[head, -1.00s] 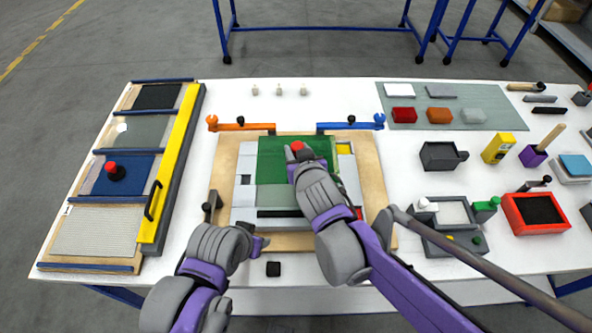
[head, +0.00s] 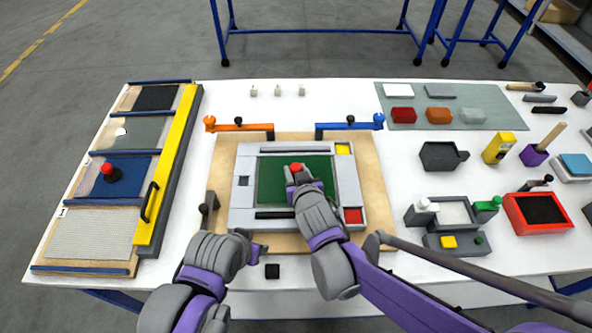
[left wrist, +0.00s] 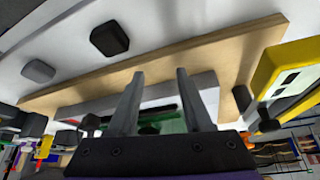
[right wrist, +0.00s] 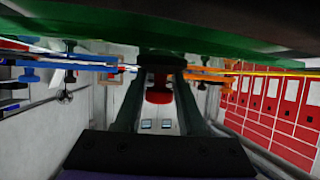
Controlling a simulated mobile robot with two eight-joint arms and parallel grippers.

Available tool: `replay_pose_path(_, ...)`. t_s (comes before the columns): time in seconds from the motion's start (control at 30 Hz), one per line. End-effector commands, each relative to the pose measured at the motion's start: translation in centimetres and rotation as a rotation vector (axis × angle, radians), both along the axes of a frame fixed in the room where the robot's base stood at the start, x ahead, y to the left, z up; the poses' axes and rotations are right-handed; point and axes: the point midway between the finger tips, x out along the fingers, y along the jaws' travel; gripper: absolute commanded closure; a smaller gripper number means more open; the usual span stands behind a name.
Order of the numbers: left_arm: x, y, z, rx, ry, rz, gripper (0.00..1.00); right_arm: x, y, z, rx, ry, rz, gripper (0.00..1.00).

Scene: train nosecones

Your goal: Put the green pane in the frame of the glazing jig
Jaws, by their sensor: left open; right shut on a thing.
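The green pane (head: 273,188) lies within the opening of the grey frame (head: 241,208) of the glazing jig, on a wooden board (head: 378,215). I cannot tell whether it rests fully down. My right gripper (head: 296,176) is shut on the handle with the red knob (head: 296,167) on the pane. In the right wrist view the red knob (right wrist: 158,92) sits between the fingers, against the green pane (right wrist: 60,40). My left gripper (head: 262,247) is open and empty at the front edge of the jig. Its spread fingers show in the left wrist view (left wrist: 160,95).
An orange clamp (head: 240,127) and a blue clamp (head: 350,125) stand at the jig's back edge, swung outward. A rack of panes with a yellow bar (head: 168,165) is at left. Several small tools and trays are at right. A small black block (head: 272,271) lies in front.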

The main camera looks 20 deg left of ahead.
Motion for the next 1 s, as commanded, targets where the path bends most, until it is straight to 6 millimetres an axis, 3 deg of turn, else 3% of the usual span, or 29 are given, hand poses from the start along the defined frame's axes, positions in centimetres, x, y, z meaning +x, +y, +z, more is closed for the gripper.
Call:
replay_pose_path(0.43, -0.26, 0.0, -1.06, 0.0, 0.004, 0.0, 0.5, 0.01, 0.03, -1.06, 0.0, -0.001, 0.0, 1.0)
replay_pose_path(0.47, -0.29, 0.0, -1.06, 0.0, 0.005, 0.0, 0.5, 0.01, 0.01, -1.13, 0.0, 0.0, 0.0, 0.59)
replay_pose_path(0.6, -0.36, -0.01, -1.13, -0.001, 0.007, 0.0, 0.5, 0.01, 0.01, -1.11, 0.0, 0.0, 0.0, 0.34)
replay_pose_path(1.0, -0.35, -0.03, -0.75, -0.001, 0.006, 0.0, 0.5, 0.01, 0.01, -0.53, 0.0, 0.0, 0.0, 0.31)
